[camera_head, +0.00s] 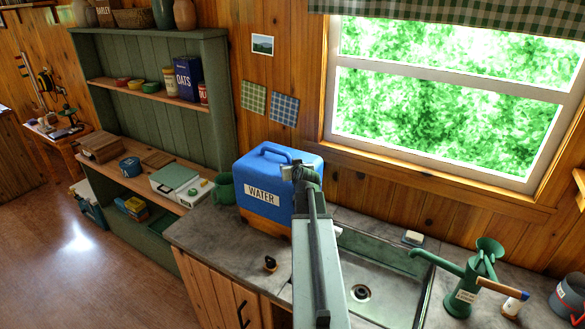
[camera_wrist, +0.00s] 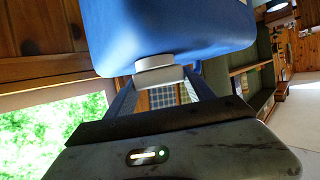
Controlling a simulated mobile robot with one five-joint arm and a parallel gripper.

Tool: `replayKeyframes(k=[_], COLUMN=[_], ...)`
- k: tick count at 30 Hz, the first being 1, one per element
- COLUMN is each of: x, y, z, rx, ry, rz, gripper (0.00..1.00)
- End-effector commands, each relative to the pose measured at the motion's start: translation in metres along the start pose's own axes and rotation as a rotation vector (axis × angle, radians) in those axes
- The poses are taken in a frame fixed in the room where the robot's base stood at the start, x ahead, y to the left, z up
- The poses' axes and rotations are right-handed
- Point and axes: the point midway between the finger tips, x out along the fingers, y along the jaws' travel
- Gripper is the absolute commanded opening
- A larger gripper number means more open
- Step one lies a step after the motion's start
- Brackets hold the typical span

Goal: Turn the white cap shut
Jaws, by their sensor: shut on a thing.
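A blue water jug (camera_head: 262,196) with a "WATER" label and a top handle stands on the counter, left of the sink. My gripper (camera_head: 305,176) is at the jug's right side, and my arm hides the cap in the head view. In the wrist view the jug (camera_wrist: 175,30) fills the top. The white cap (camera_wrist: 154,63) sticks out from the jug's face between the two fingers of my gripper (camera_wrist: 160,80). The gripper is shut on the cap. I cannot tell how far the cap is turned.
A sink (camera_head: 385,285) lies right of my arm, with a green hand pump (camera_head: 470,285) beyond it. A green mug (camera_head: 224,187) stands left of the jug. A small dark item (camera_head: 270,263) is on the counter in front. A green shelf unit (camera_head: 150,60) stands at left.

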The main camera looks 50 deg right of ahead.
Motion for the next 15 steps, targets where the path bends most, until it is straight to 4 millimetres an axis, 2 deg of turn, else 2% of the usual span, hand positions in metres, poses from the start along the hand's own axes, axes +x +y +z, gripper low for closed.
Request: replayKeyframes(k=[15], x=[0.0023], y=[-0.0038], z=[-0.0001], rx=[0.145], ry=[-0.005], rz=[0.36], gripper=[0.21])
